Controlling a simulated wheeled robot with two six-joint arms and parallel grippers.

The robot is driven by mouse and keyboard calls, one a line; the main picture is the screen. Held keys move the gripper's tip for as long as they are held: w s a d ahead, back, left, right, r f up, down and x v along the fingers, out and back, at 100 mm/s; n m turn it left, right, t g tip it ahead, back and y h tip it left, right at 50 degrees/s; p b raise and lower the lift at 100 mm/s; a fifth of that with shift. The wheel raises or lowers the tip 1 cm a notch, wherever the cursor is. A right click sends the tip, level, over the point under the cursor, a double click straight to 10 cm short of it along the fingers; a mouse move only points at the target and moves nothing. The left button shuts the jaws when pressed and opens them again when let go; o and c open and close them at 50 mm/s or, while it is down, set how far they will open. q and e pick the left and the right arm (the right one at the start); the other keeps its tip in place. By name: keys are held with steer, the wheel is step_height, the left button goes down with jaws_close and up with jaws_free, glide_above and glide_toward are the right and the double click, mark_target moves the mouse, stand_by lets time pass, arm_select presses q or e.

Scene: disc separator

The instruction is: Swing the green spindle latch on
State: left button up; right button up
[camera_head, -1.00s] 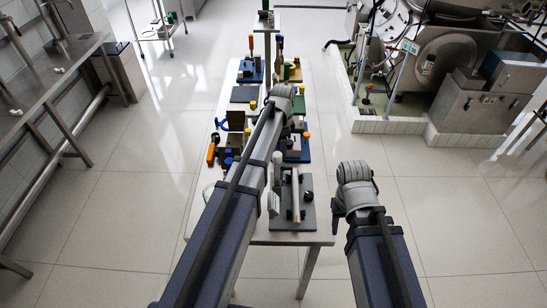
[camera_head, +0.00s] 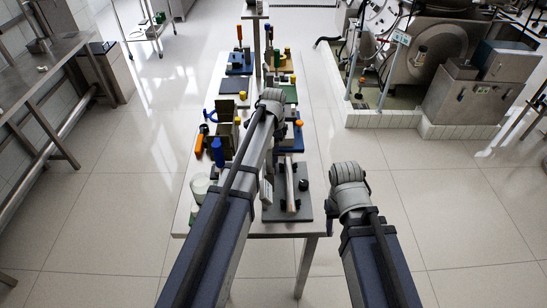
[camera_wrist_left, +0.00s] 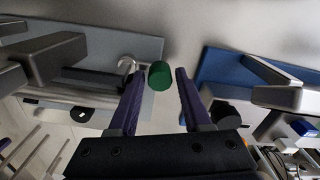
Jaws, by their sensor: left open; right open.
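In the left wrist view a green knob (camera_wrist_left: 159,75), apparently the grip of the green spindle latch, shows between the fingertips of my left gripper (camera_wrist_left: 160,72). The two purple fingers are open, with a visible gap on each side of the knob. A metal hook-shaped part (camera_wrist_left: 127,66) lies just left of the fingers. The rest of the latch cannot be made out. In the head view my left arm covers most of this spot. My right gripper (camera_head: 332,221) is beside the table's right edge, away from the fixtures, and looks empty.
A grey plate with a pale bar (camera_head: 290,190) is at the table's near end. A blue base plate (camera_wrist_left: 222,80) is right of the fingers in the wrist view. Several other fixtures crowd the white table (camera_head: 262,229).

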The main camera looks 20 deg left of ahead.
arm_select(q)
steer(key=shift+f, duration=0.1)
jaws_close()
stand_by(0.4)
steer(key=shift+a, duration=0.1)
steer(key=n, duration=0.1)
steer(key=a+n, duration=0.1)
steer(key=n, duration=0.1)
steer(key=shift+s, duration=0.3)
steer(key=n, duration=0.2)
steer(key=s+a+n, duration=0.1)
steer(key=shift+n, duration=0.4)
steer(key=n, duration=0.1)
steer(key=s+n, duration=0.1)
steer(key=n, duration=0.1)
steer(key=a+n, duration=0.1)
steer(key=shift+s, duration=0.25)
steer(key=shift+s+n, duration=0.3)
steer(key=shift+n, duration=0.6)
steer(key=shift+s+n, duration=0.3)
steer(key=shift+n, duration=0.6)
